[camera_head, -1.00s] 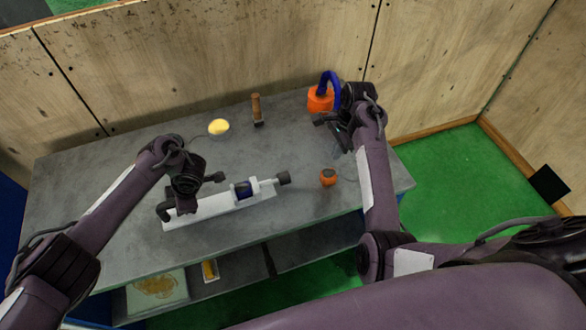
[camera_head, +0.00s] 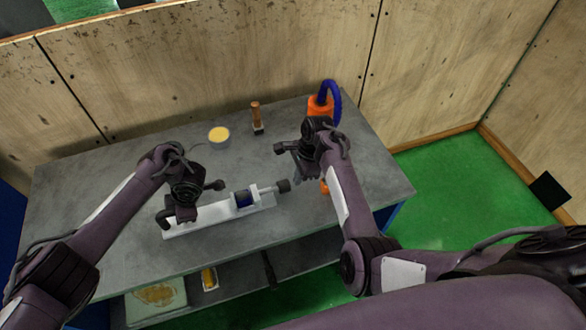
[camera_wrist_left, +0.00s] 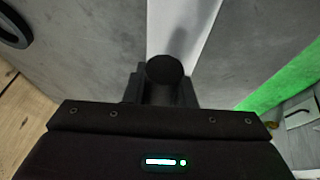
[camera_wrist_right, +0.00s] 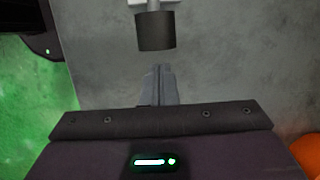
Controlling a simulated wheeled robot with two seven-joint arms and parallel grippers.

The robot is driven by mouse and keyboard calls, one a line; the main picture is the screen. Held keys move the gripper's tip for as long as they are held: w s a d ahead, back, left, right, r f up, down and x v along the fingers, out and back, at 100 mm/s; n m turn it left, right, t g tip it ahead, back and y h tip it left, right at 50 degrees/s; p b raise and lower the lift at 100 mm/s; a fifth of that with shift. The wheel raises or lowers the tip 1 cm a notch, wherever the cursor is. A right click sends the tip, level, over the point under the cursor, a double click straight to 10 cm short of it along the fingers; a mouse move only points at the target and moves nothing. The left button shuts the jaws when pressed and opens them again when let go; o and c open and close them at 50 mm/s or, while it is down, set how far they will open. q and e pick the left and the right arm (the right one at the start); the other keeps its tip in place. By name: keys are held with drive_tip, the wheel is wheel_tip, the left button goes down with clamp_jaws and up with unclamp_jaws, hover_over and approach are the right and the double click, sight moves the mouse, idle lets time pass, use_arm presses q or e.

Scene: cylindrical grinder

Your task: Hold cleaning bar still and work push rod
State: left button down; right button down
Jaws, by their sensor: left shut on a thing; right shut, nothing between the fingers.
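The white cleaning bar (camera_head: 200,222) lies along the front of the table, with a dark blue part (camera_head: 244,199) on it. A push rod with a black knob (camera_head: 284,186) sticks out of its right end. My left gripper (camera_wrist_left: 165,85) is shut on a black round handle (camera_wrist_left: 165,70) at the bar's left part; in the head view the arm hides most of the grip. My right gripper (camera_wrist_right: 158,78) is shut and empty. In the right wrist view its fingertips point at the black knob (camera_wrist_right: 155,32), with a small gap between them.
A yellow-filled bowl (camera_head: 219,135), a wooden-handled tool (camera_head: 256,115) and an orange object with a blue hose (camera_head: 320,107) stand at the back. A small orange item (camera_head: 325,187) is partly hidden by my right arm. The table's middle is clear.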

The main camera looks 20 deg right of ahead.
sight(282, 183)
drive_tip(key=shift+a, duration=0.5)
drive_tip(key=a, duration=0.5)
use_arm(q)
drive_tip(key=shift+d, duration=0.1)
use_arm(e)
drive_tip(key=shift+d, duration=0.1)
drive_tip(key=shift+d, duration=0.35)
drive_tip(key=d, duration=0.3)
drive_tip(key=shift+d, duration=0.15)
drive_tip(key=v, duration=1)
drive_tip(key=shift+d, duration=0.15)
